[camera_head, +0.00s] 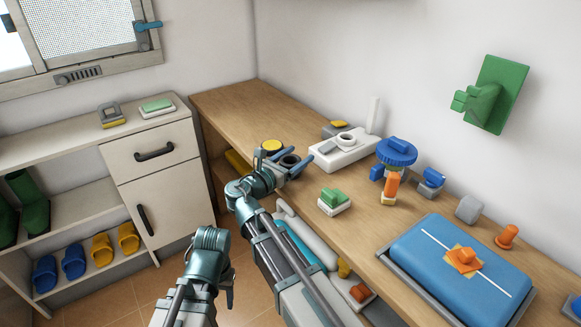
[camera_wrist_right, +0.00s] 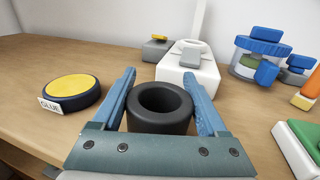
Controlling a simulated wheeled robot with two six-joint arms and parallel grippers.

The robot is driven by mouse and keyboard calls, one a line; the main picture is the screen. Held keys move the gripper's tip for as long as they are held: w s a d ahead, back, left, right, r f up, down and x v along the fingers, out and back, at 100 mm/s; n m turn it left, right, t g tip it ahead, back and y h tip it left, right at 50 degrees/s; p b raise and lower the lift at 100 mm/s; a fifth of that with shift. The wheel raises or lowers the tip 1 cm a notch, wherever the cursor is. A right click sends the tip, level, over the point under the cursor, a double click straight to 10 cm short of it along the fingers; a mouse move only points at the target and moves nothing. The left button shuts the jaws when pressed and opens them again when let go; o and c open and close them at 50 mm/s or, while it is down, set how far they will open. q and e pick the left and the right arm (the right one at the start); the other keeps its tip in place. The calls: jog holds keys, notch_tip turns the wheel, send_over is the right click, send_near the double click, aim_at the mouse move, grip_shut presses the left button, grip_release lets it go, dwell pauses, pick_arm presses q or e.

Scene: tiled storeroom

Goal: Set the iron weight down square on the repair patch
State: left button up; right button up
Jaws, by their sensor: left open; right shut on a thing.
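My right gripper (camera_head: 292,163) is shut on a dark, round, hollow-topped piece (camera_head: 289,160), which looks like the iron weight. In the right wrist view this weight (camera_wrist_right: 160,106) sits upright between the two blue fingers (camera_wrist_right: 162,100); whether it touches the bench cannot be told. A light orange patch (camera_head: 450,266) lies on the blue pad (camera_head: 420,245), across its white line, at the lower right. An orange knobbed piece (camera_head: 465,256) sits on the patch and hides part of it. My left gripper (camera_head: 229,290) is open, low in front of the bench.
A yellow-topped glue tin (camera_wrist_right: 71,92) stands left of the weight. Beyond are a white block device (camera_wrist_right: 188,76) and a blue round-topped fixture (camera_head: 396,152). A green-and-white block (camera_head: 335,201), an orange-topped piece (camera_head: 390,188) and a grey cube (camera_head: 468,209) stand along the bench.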

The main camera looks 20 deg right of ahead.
grip_shut()
pick_arm(q)
jog(key=shift+r, duration=0.2)
pick_arm(e)
jog(key=shift+r, duration=0.2)
